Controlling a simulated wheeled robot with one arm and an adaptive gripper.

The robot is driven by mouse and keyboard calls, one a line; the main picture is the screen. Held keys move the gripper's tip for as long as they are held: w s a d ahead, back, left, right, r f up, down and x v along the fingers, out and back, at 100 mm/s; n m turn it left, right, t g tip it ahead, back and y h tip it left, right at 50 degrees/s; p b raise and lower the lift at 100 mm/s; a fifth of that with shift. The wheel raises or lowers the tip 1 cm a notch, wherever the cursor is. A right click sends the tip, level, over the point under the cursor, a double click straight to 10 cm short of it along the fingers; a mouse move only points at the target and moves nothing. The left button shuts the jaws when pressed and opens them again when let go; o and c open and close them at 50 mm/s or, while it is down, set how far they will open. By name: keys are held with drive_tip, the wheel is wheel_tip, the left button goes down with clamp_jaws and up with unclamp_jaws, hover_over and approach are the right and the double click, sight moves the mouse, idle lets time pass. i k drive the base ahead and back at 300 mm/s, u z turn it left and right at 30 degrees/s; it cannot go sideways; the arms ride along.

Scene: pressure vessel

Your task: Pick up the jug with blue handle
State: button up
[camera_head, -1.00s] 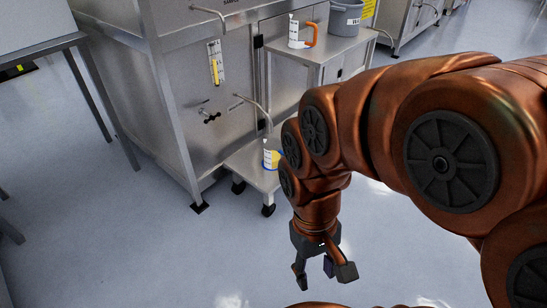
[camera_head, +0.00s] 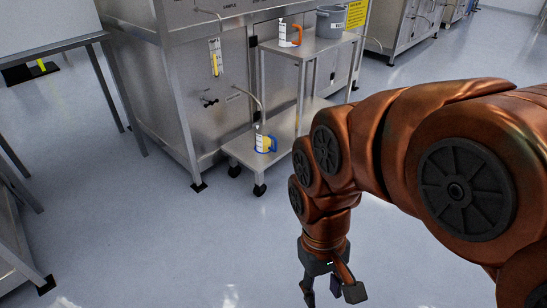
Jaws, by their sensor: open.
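A white jug (camera_head: 262,143) with a blue handle and a yellow patch stands upright on the low shelf of a steel cart (camera_head: 240,151), below a thin bent spout pipe. A similar white jug with an orange handle (camera_head: 289,34) stands on the cart's top shelf. My gripper (camera_head: 331,291) hangs at the bottom of the view, pointing down with its fingers apart and empty. It is in front of the cart and well away from both jugs.
A grey bucket (camera_head: 330,22) stands on the cart's top shelf. A steel cabinet (camera_head: 185,85) with valves and a gauge stands left of the cart. Steel table legs (camera_head: 102,88) are at the left. The floor (camera_head: 190,235) in front of the cart is clear.

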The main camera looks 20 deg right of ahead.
sight(262, 132)
drive_tip(key=u, duration=1.35)
drive_tip(key=i, duration=1.15)
drive_tip(key=z, duration=0.65)
drive_tip(key=i, duration=1.05)
drive_tip(key=z, duration=1)
